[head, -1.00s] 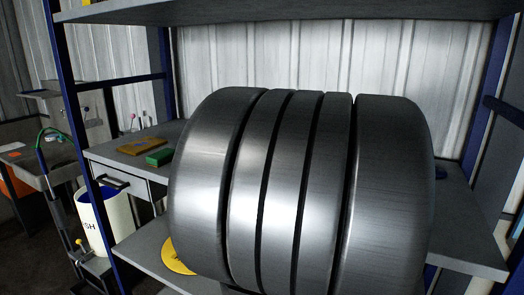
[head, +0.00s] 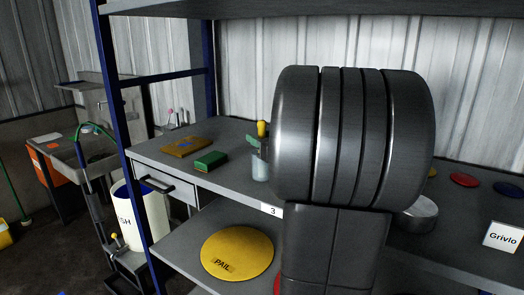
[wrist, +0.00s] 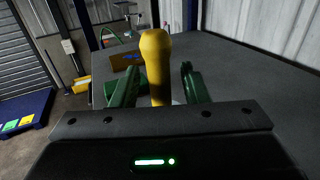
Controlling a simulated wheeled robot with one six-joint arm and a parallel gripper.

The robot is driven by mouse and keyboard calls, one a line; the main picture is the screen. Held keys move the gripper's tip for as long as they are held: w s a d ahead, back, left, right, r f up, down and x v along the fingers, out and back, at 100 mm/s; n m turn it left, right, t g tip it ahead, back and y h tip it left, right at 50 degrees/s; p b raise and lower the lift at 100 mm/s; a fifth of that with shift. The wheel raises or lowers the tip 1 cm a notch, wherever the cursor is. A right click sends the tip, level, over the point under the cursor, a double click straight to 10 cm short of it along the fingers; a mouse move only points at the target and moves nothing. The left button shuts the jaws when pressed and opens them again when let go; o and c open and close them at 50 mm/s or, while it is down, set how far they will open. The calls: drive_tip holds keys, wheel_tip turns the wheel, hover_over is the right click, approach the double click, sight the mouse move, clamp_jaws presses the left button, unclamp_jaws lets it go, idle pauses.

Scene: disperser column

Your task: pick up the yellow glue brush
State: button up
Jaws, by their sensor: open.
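The yellow glue brush (wrist: 157,62) stands upright in the middle of the wrist view, its thick rounded handle end up. In the head view its yellow top (head: 262,128) shows just left of my arm, above a pale, clear-looking jar (head: 260,167) on the upper shelf. My gripper (wrist: 158,88) is open, with one green finger on each side of the handle. Gaps show between the handle and both fingers. The lower part of the brush is hidden behind my gripper body in the wrist view. In the head view my arm hides most of the gripper.
A green block (head: 211,161) and a yellow-brown flat item (head: 187,147) lie left of the jar. A yellow PAIL disc (head: 237,254) lies on the lower shelf. A blue rack post (head: 120,130) stands at left. A metal round tin (head: 417,214) sits right of my arm.

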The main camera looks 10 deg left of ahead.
clamp_jaws()
drive_tip(key=shift+r, duration=0.1)
